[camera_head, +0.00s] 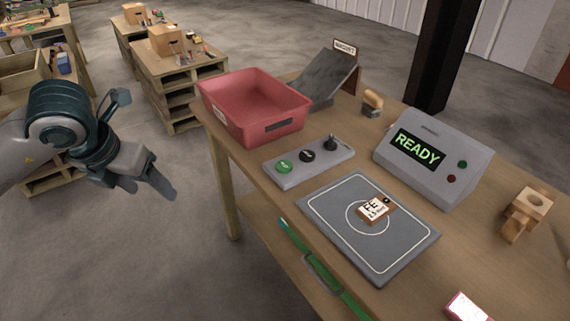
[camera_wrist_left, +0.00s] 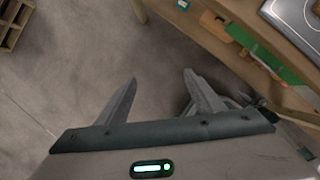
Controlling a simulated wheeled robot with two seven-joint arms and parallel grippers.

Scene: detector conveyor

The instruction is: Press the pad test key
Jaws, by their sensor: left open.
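A grey key panel (camera_head: 317,167) lies on the wooden table, with a green key (camera_head: 285,166), a black key (camera_head: 307,156) and a dark knob or lever (camera_head: 331,143) in a row. Which of these is the pad test key I cannot read. In front of it is a grey pad (camera_head: 336,243) with a white outline and circle. A small labelled block (camera_head: 374,207) lies on the pad. My left gripper (camera_head: 170,193) is open and empty, out over the floor left of the table. Its spread fingers show in the left wrist view (camera_wrist_left: 160,98). My right gripper is not in view.
A red bin (camera_head: 262,135) stands behind the panel, with a dark ramp (camera_head: 328,85) beyond it. A grey console (camera_head: 434,157) reading READY stands at the right. A wooden holder (camera_head: 527,212) and a stamp-like piece (camera_head: 372,103) stand nearby. A green strip (camera_head: 318,267) lies below the tabletop edge.

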